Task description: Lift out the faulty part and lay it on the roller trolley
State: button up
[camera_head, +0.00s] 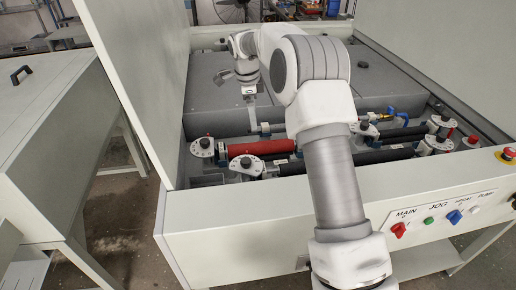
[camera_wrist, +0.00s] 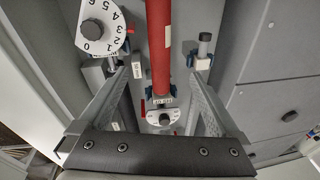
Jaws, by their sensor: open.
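A red roller (camera_head: 247,148) lies across the front left of the open plate processor (camera_head: 190,222), between bearing blocks with white dials. In the wrist view the red roller (camera_wrist: 159,45) runs from the top edge down to a small label, with a white band on its side. My gripper (camera_head: 250,112) points down above the machine, behind the red roller in the head view. In the wrist view my gripper (camera_wrist: 163,74) is open and empty, its fingers on either side of the roller's line. I cannot make out contact with the roller. No roller trolley is recognisable.
White dials (camera_wrist: 100,24) flank the roller. A dark roller (camera_head: 385,154) lies to the right, near blue-handled valves (camera_head: 391,111). Tall side panels (camera_head: 135,70) bound the bay. A front panel carries switches (camera_head: 398,229). A pale cabinet (camera_head: 55,130) stands at left.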

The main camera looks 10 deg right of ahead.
jog(key=p, duration=0.1)
send_near(260, 143)
notch_tip(260, 143, down, 5)
jog(key=shift+w+a+f, duration=0.1)
jog(key=shift+w, duration=0.05)
jog(key=shift+w+d+f+p, duration=0.1)
jog(key=shift+d+f+p, duration=0.2)
jog(key=shift+f, duration=0.55)
jog(key=shift+w+d+f+p, duration=0.1)
jog(key=shift+d+f+p, duration=0.15)
jog(key=shift+f, duration=0.6)
jog(key=shift+w+d+f+p, duration=0.1)
jog(key=shift+d+f+p, duration=0.15)
jog(key=shift+f, duration=0.6)
grip_shut()
jog(key=shift+r, duration=0.1)
